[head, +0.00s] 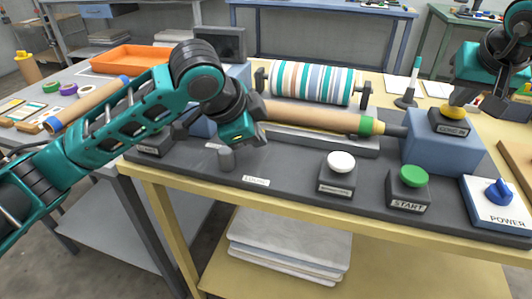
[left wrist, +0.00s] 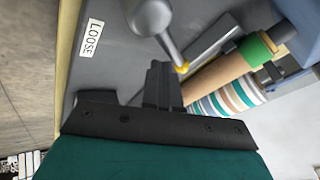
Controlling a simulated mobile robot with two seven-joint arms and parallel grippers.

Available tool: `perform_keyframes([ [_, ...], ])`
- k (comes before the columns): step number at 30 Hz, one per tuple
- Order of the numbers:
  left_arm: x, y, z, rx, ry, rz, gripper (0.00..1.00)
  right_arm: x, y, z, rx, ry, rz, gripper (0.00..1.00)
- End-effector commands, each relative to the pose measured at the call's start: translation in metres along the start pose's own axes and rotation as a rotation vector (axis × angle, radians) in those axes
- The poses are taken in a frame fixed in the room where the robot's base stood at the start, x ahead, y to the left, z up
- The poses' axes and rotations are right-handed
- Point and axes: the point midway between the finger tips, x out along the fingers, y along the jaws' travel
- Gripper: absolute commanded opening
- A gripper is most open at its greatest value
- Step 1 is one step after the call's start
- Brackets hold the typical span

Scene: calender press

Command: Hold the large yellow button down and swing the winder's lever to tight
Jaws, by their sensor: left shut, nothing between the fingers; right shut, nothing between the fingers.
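The large yellow button (head: 453,112) sits on a dark labelled housing on the blue block at the right end of the roller; nothing presses it. The lever's grey knob (head: 226,157) stands on the dark plate near the LOOSE label (head: 256,181). The knob (left wrist: 152,17) and the label (left wrist: 91,38) also show in the left wrist view. My left gripper (head: 238,138) is shut and empty, just above the knob in the picture; its fingers (left wrist: 160,78) point toward the lever, and contact is unclear. My right gripper (head: 492,106) is shut and empty, right of the yellow button. No TIGHT label is readable.
A white button (head: 341,162), a green START button (head: 412,177) and a blue POWER knob (head: 498,192) stand along the front. A tan roller (head: 310,116) and a striped roll (head: 308,82) lie behind. An orange tray (head: 130,58) is at back left.

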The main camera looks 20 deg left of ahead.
Motion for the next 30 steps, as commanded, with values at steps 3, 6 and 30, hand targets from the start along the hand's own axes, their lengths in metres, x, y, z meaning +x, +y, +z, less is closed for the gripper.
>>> perform_keyframes([
  [3,0.002,-0.006,0.003,-0.002,0.0,-0.002,0.0,0.006,-0.001,0.007,-0.005,-0.022,0.003,0.0],
  [6,0.003,-0.01,0.005,-0.001,-0.001,-0.002,0.0,0.006,-0.001,0.007,-0.005,-0.022,0.003,0.0],
  [30,0.005,-0.02,0.012,-0.001,0.0,-0.001,0.0,0.006,-0.001,0.007,-0.004,-0.021,0.003,0.0],
])
